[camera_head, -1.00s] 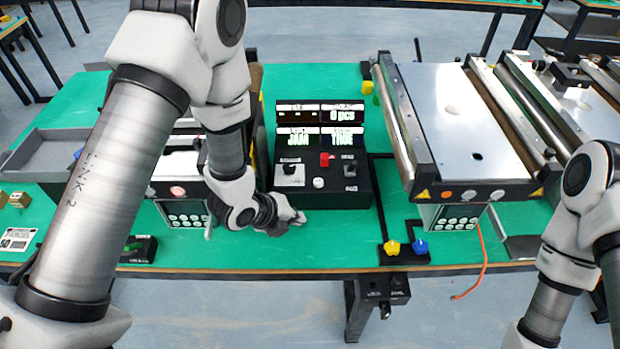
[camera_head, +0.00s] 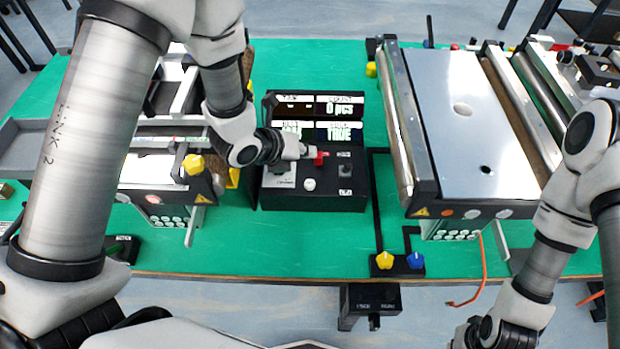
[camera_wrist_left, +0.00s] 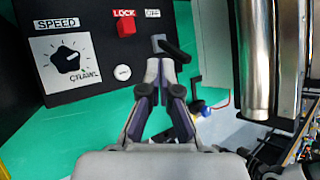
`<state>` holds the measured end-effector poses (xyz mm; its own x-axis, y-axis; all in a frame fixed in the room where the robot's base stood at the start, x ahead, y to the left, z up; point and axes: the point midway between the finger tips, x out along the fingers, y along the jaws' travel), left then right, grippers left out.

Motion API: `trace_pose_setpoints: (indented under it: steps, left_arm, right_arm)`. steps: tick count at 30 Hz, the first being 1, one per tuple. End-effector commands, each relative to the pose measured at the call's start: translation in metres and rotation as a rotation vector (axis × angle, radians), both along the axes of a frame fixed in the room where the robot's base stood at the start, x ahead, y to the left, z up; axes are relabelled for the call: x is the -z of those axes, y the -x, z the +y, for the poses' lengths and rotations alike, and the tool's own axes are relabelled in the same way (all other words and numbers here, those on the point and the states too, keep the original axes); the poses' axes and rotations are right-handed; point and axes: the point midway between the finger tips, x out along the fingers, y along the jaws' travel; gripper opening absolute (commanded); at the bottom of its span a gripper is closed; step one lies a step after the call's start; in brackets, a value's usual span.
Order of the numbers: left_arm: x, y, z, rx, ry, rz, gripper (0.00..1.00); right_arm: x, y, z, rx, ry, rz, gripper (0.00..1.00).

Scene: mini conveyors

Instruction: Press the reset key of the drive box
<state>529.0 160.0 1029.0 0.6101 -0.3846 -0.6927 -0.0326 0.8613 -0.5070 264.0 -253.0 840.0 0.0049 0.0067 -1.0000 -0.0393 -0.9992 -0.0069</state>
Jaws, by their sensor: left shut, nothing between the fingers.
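The drive box (camera_head: 270,200) is black and stands mid-table with a lit display (camera_head: 340,120) at its back. Its top carries a speed dial (camera_wrist_left: 68,58), a red LOCK piece (camera_head: 320,158), a round white button (camera_head: 309,184) and a dark key-like lever (camera_wrist_left: 176,50) at the right. I cannot read which one is marked reset. My left gripper (camera_head: 304,150) is shut and empty, over the box beside the red piece. In the left wrist view its fingertips (camera_wrist_left: 158,66) appear just below the lever; contact cannot be told. My right gripper (camera_head: 478,334) is low at the bottom right, its fingers unclear.
A conveyor (camera_head: 450,90) with rollers stands right of the box, another (camera_head: 140,170) left of it. A yellow and a blue knob (camera_head: 415,260) sit near the front edge. The green table (camera_head: 300,240) is clear in front of the box.

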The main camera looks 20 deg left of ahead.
Motion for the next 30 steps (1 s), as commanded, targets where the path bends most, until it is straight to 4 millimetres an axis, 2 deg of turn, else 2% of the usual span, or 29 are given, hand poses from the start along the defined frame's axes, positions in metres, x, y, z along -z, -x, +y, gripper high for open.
trace_pose_setpoints:
  steps: [8,18,21,25,30]
  left_arm:
    - [0.017,0.000,0.000,-0.001,0.001,0.002,0.00]
    - [0.067,0.000,0.000,-0.002,0.001,0.002,0.00]
    - [0.083,-0.001,0.000,-0.001,0.001,0.001,0.00]
    - [0.090,-0.001,0.000,-0.001,0.001,0.001,0.00]
    - [0.089,-0.001,0.000,-0.001,0.001,0.001,0.00]
  right_arm:
    - [0.010,0.000,0.000,0.000,0.000,-0.001,0.00]
    - [0.037,-0.001,0.000,0.000,0.000,-0.001,0.00]
    - [0.053,-0.001,0.000,0.000,0.000,-0.001,0.00]
    - [0.060,-0.001,0.000,0.000,0.000,-0.001,0.00]
    - [0.059,-0.001,0.000,0.000,0.000,-0.001,0.00]
